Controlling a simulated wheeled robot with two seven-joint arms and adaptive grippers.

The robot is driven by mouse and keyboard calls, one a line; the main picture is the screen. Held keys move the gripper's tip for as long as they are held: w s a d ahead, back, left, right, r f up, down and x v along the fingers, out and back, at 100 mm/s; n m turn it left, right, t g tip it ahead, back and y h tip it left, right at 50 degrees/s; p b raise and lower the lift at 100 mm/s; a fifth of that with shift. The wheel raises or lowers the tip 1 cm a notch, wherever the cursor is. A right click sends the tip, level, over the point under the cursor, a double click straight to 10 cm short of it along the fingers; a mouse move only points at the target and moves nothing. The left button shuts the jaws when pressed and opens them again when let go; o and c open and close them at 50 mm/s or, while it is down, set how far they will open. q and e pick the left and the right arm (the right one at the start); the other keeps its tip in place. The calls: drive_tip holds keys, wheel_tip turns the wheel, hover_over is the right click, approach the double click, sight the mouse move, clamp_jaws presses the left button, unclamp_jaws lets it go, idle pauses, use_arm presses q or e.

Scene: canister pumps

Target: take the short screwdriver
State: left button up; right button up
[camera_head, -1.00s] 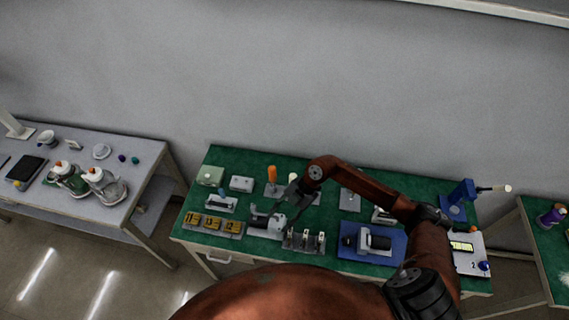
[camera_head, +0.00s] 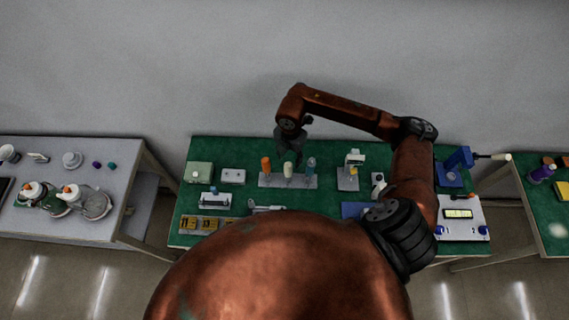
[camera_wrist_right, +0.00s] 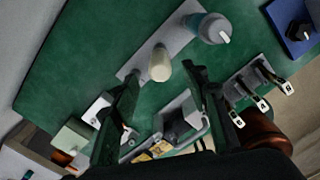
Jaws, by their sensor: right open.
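A grey rack (camera_head: 302,183) on the green bench holds three upright handled tools: one orange (camera_head: 266,164), one cream (camera_head: 288,169) and one grey-blue (camera_head: 311,166). I cannot tell which, if any, is the short screwdriver; their lower parts are hidden. My right gripper (camera_head: 291,150) is open and empty above the rack, near the cream handle. In the right wrist view, the cream handle (camera_wrist_right: 160,66) shows ahead of and between the open fingers (camera_wrist_right: 162,95), apart from them. The grey-blue handle (camera_wrist_right: 210,28) stands farther off. My left gripper is not in view.
A blue stand (camera_head: 456,165) is at the right. A pale green box (camera_head: 199,173) is at the left. My own body hides the bench front.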

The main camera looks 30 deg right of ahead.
sight(289, 165)
drive_tip(key=shift+d+f, duration=0.1)
drive_tip(key=shift+f, duration=0.4)
drive_tip(key=shift+s+f+b, duration=0.1)
drive_tip(key=shift+s+b, duration=0.1)
drive_tip(key=shift+b, duration=0.2)
drive_tip(key=shift+f+b, duration=0.25)
drive_tip(key=shift+b, duration=0.05)
drive_tip(key=shift+a+f+b, duration=0.2)
drive_tip(key=shift+f+b, duration=0.15)
drive_tip(key=shift+f, duration=0.1)
drive_tip(key=shift+f+b, duration=0.3)
drive_tip(key=shift+f, duration=0.5)
wheel_tip(289, 165, down, 7)
drive_tip(key=shift+w+a+r+p, duration=0.1)
drive_tip(key=shift+w+p, duration=0.05)
drive_tip(key=shift+p, duration=0.55)
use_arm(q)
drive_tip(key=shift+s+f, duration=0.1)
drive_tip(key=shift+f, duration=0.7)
